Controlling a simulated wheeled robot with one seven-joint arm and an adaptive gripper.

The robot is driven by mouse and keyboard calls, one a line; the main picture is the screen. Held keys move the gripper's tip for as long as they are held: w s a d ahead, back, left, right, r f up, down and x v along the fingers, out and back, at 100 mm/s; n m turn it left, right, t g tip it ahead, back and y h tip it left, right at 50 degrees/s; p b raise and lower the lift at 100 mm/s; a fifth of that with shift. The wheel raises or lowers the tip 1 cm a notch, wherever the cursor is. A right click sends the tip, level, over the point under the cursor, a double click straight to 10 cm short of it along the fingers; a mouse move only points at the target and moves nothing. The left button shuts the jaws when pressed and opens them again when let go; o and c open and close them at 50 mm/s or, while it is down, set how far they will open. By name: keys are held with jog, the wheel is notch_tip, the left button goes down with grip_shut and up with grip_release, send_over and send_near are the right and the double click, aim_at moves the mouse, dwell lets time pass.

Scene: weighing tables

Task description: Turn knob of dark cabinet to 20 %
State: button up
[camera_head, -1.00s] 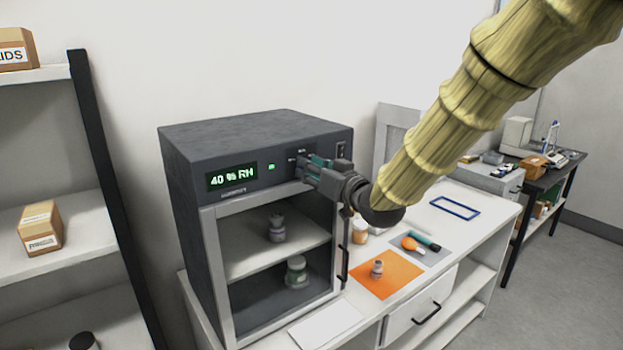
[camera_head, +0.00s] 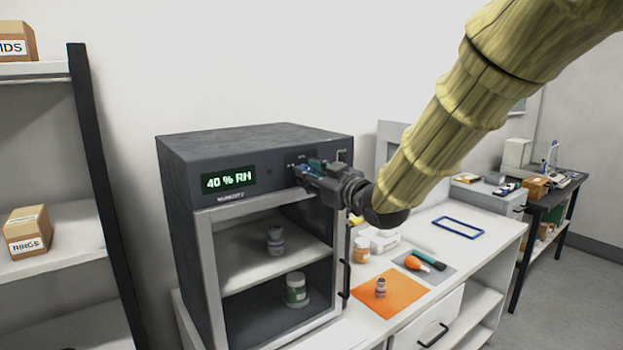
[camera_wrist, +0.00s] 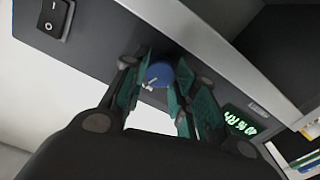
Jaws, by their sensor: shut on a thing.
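The dark cabinet (camera_head: 180,165) stands on the white table, its top panel facing me. Its green display (camera_head: 228,180) reads 40 % RH; part of the display also shows in the wrist view (camera_wrist: 240,120). The knob (camera_wrist: 158,74) is blue with a pale mark and sits on the panel between my fingers in the wrist view. My gripper (camera_head: 305,172) is shut on the knob, with a green-padded finger on each side (camera_wrist: 158,88). In the head view the gripper hides the knob.
A rocker switch (camera_wrist: 55,18) is on the panel near the knob. Inside the cabinet, jars stand on two levels (camera_head: 275,240). An orange mat (camera_head: 405,297) with a small jar, a grey mat with tools and a blue frame (camera_head: 458,226) lie on the table at right.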

jog(key=shift+r, duration=0.1)
jog(key=o, duration=0.8)
jog(key=shift+c, duration=0.2)
jog(key=v, duration=1.2)
